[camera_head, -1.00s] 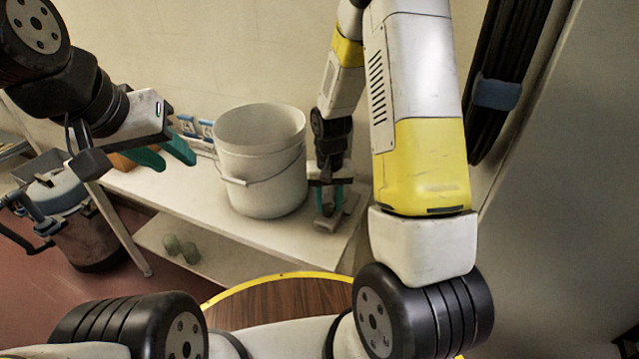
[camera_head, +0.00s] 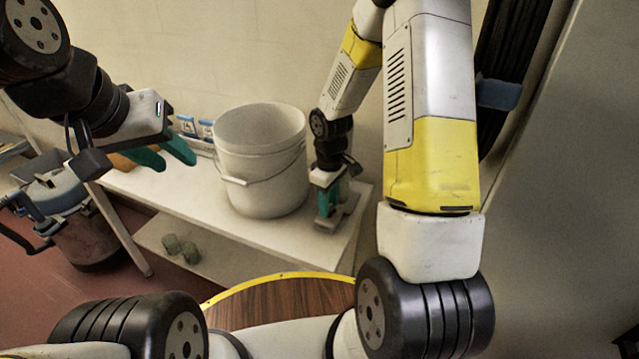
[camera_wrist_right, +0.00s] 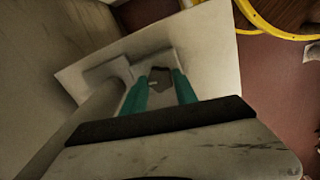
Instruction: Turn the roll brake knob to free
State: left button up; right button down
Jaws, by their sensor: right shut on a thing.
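The roll brake knob (camera_wrist_right: 158,79) is a small dark piece with a pale mark, seen in the right wrist view between the teal fingertips. It stands on a grey housing (camera_wrist_right: 108,72) at the right end of the white bench. My right gripper (camera_wrist_right: 160,84) points down and is shut on the knob. In the head view, my right gripper (camera_head: 327,212) is just right of the bucket, and its fingers hide the knob there. My left gripper (camera_head: 178,163) is open and empty, in the air left of the bucket. Any knob markings are too small to read.
A white bucket (camera_head: 260,165) with a wire handle stands on the bench (camera_head: 205,195), close beside my right gripper. Two small cups (camera_head: 180,248) stand on the lower shelf. A round wooden top (camera_head: 285,302) with a yellow rim is in front. A grey vessel (camera_head: 75,215) stands at left.

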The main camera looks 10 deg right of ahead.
jog(key=shift+n, duration=0.8)
jog(key=c, duration=1)
grip_release()
jog(key=shift+o, duration=0.2)
